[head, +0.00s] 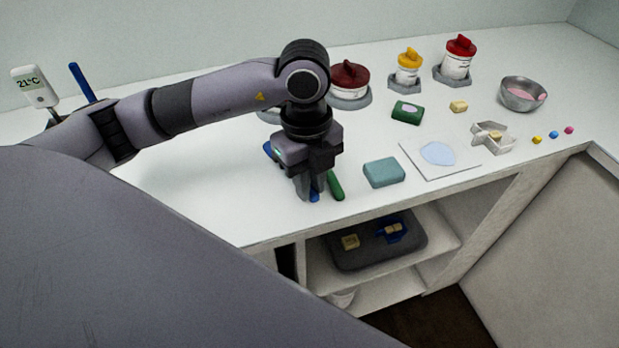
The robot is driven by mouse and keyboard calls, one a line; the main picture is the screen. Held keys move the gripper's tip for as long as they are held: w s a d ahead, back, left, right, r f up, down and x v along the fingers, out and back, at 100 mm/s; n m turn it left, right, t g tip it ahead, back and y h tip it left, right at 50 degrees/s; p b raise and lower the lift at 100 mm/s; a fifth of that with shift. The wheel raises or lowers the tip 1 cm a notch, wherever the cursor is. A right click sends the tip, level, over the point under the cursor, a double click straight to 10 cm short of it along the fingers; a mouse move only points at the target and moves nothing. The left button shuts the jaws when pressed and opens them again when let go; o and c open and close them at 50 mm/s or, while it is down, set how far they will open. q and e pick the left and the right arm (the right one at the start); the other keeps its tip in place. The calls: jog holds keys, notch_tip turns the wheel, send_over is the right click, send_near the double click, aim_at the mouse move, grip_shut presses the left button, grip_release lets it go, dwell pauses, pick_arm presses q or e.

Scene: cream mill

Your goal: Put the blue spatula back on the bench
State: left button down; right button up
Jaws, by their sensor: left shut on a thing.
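My left gripper (310,193) points down over the front part of the white bench (200,200). It is shut on the blue spatula (315,187). A blue part shows between the fingers, and another blue part shows at the left of the gripper body. The gripper hides the middle of the spatula. It is at or just above the bench top; I cannot tell whether it touches. My right gripper is not in view.
A green handle (336,187) lies right beside the fingers. A teal block (384,172) and a white sheet (437,158) lie to the right. Lidded jars (349,84) stand behind. A shelf below holds a dark tray (375,252). The bench left of the gripper is clear.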

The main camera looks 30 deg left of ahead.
pick_arm(q)
jog(key=shift+f, duration=0.15)
jog(key=shift+f+b, duration=0.25)
jog(key=shift+b, duration=0.1)
dwell(0.3)
jog(key=c, duration=1)
grip_release()
jog(key=shift+o, duration=0.2)
jog(key=shift+w+a+r, duration=0.1)
jog(key=shift+r, duration=1.7)
jog(key=shift+a+r, duration=0.1)
jog(key=shift+r, duration=1.7)
